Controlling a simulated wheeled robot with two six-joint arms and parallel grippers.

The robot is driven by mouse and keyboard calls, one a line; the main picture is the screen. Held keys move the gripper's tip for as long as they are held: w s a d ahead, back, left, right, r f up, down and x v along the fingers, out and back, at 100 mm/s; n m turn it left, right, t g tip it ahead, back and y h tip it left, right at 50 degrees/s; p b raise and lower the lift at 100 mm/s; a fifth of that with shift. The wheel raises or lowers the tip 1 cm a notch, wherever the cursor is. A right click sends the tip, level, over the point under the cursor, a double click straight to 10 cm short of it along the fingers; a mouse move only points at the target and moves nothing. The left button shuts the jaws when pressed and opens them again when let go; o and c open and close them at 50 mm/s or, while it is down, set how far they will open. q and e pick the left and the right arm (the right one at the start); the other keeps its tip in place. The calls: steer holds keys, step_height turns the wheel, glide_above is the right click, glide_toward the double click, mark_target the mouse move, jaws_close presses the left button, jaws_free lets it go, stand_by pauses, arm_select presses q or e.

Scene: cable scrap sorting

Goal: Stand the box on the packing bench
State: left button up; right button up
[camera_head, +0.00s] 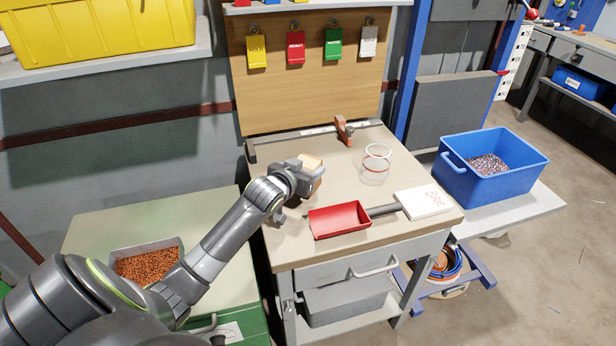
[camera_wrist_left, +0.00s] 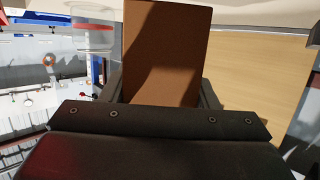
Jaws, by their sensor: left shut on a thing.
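A small tan box (camera_head: 311,170) is held at the end of my left arm, above the wooden-topped packing bench (camera_head: 336,170). My left gripper (camera_head: 303,178) is shut on it and hides much of it in the head view. In the left wrist view the box (camera_wrist_left: 166,50) shows as a brown flat face between the two dark fingers of my left gripper (camera_wrist_left: 162,92). I cannot tell whether the box touches the bench top. My right gripper is in neither view.
A red scoop (camera_head: 338,219), a clear jar (camera_head: 376,165) and a white marked pad (camera_head: 424,202) are on the bench. A slide rule with an orange block (camera_head: 343,130) lies along the back. A blue bin (camera_head: 490,167) stands right, a copper-filled tray (camera_head: 148,262) left.

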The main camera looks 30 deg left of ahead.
arm_select(q)
step_height(320, 180, down, 2)
steer(key=shift+f, duration=0.25)
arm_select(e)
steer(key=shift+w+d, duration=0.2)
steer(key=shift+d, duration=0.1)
arm_select(q)
steer(key=o, duration=1.1)
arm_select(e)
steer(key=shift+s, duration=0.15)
